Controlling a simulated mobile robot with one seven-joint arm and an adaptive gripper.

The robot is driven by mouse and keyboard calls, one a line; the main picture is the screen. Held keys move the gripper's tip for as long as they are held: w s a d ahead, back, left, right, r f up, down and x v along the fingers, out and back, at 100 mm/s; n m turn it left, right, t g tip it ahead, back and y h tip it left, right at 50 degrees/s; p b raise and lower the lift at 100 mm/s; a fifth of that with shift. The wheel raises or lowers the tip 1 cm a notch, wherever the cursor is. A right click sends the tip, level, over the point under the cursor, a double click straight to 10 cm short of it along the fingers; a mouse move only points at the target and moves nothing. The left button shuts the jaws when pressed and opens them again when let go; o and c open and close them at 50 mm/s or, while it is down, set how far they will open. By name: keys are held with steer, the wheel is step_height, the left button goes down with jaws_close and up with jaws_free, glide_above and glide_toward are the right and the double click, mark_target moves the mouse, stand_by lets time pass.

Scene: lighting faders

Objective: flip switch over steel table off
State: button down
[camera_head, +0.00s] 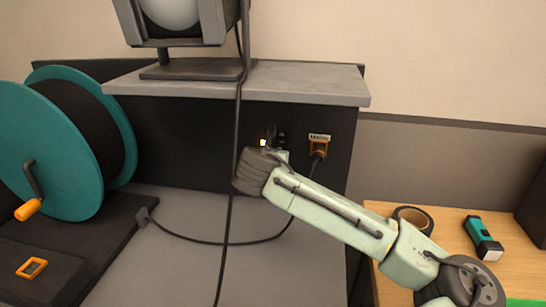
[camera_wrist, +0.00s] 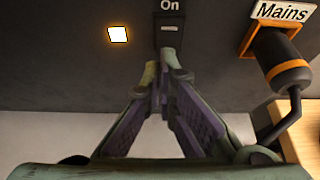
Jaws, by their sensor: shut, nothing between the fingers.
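The switch (camera_wrist: 168,32) is a dark block on the dark panel, with "On" written at its top, in the upper middle of the wrist view. A square light (camera_wrist: 117,34) glows to its left; it also shows in the head view (camera_head: 263,143). The grey steel table (camera_head: 180,240) lies below the panel. My gripper (camera_wrist: 158,72) is shut and empty, its fingertips just below the switch in the wrist view. I cannot tell whether they touch it. In the head view my wrist partly hides the switch area.
An orange plug (camera_head: 319,147) marked "Mains" sits in the panel to the right, its cable hanging over the table. A teal cable reel (camera_head: 50,140) stands left. A wooden table (camera_head: 440,225) at right holds a tape roll (camera_head: 413,219) and a teal flashlight (camera_head: 484,238).

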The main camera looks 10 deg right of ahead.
steer(key=shift+w+d, duration=0.1)
steer(key=shift+w, duration=0.2)
steer(key=b, duration=0.2)
steer(key=w+t+b, duration=0.1)
steer(key=b, duration=0.1)
steer(key=shift+d+f+t+h, duration=0.25)
steer(key=shift+f+t+h, duration=0.05)
steer(key=shift+f, duration=0.05)
stand_by(0.4)
